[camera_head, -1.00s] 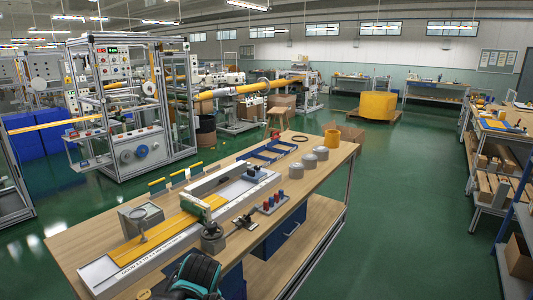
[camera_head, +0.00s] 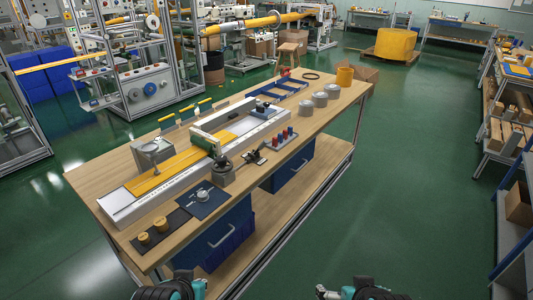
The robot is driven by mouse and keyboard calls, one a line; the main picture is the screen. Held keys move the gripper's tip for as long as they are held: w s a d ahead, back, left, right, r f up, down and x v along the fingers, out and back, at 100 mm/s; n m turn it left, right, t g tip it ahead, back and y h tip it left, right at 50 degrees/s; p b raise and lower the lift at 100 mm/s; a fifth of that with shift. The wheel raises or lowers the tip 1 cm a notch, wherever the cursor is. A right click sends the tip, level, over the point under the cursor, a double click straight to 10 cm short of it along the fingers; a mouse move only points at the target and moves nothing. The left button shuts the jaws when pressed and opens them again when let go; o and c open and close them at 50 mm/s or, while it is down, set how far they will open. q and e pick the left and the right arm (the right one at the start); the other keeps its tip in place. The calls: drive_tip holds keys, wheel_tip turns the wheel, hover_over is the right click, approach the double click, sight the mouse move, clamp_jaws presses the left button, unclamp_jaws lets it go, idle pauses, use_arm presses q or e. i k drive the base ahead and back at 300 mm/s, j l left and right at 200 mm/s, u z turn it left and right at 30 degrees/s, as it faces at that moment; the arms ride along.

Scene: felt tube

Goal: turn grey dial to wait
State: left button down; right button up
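A grey dial (camera_head: 134,96) sits low on the front panel of the metal-framed machine at the left. A blue dial (camera_head: 151,88) is just to its right. The grey dial is too small to read its marks or setting. My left gripper (camera_head: 172,290) shows at the bottom edge, left of the middle. My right gripper (camera_head: 345,292) shows at the bottom edge, right of the middle. Both are cut off by the frame, far from the dial, and their fingers cannot be made out clearly.
A long wooden workbench (camera_head: 95,180) stands between me and the machine, bearing a white jig with a yellow strip (camera_head: 160,183), small tools and grey cylinders (camera_head: 305,107). Green floor (camera_head: 390,190) is clear to the right. Shelves (camera_head: 515,215) stand at the right edge.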

sight(202, 195)
drive_tip(key=i+j, duration=0.25)
drive_tip(key=i, duration=0.15)
drive_tip(key=i+j+u, duration=0.1)
drive_tip(key=i+j, duration=0.15)
drive_tip(key=i, duration=0.15)
